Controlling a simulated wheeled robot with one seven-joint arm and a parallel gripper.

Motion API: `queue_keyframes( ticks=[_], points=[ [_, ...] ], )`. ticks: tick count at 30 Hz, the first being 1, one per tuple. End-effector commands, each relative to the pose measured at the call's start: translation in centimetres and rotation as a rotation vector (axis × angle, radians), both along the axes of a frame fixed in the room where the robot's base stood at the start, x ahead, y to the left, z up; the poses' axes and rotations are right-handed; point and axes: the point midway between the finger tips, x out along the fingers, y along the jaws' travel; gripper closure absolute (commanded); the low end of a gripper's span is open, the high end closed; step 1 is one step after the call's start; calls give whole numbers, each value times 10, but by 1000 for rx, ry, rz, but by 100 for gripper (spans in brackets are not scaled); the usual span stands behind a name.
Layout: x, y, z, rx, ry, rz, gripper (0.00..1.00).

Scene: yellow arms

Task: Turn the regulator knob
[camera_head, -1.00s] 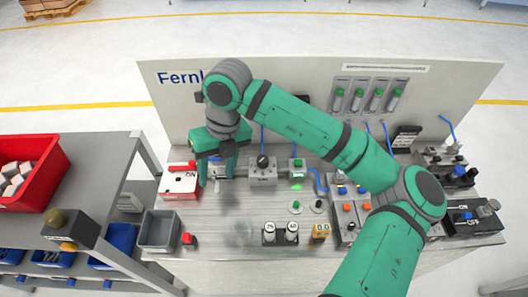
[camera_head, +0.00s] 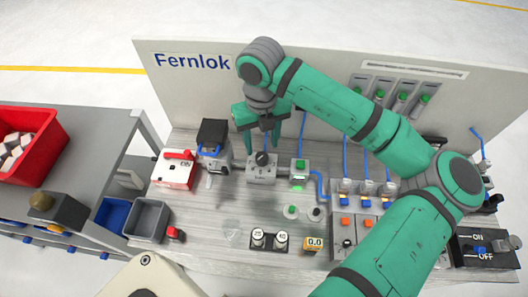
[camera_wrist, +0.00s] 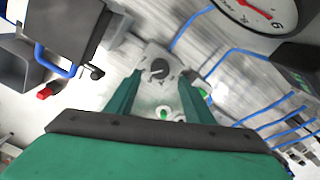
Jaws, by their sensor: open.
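The regulator knob (camera_head: 262,158) is a black round knob on a light grey block (camera_head: 261,175) on the bench. In the wrist view the knob (camera_wrist: 160,68) shows beyond the fingertips, with a pale pointer mark on its face. My green gripper (camera_head: 260,140) is above the knob, pointing down. In the wrist view its two fingers (camera_wrist: 160,88) are spread apart with nothing between them, and the knob lies just ahead of the gap. I cannot tell from the head view how close the fingertips are to the knob.
A white-and-red box (camera_head: 175,172) and a black device with a blue handle (camera_head: 213,145) stand left of the knob. A green-lit button unit (camera_head: 300,172) stands close on the right. A round gauge with a red needle (camera_wrist: 255,10) shows in the wrist view. The back panel (camera_head: 190,90) rises behind.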

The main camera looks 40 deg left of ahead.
Motion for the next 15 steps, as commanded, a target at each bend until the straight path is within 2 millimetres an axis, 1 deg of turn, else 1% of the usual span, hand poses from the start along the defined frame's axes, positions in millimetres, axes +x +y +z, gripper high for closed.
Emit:
queue_keyframes(
  ticks=[1,3,7,10,15],
  points=[
    [-1,0,-10,1,4,1,52],
    [-1,0,-22,0,4,-1,52],
    [0,-2,-41,0,2,-5,52],
    [1,-3,-52,0,1,-6,52],
    [1,-3,-60,1,1,-6,52]
  ],
)
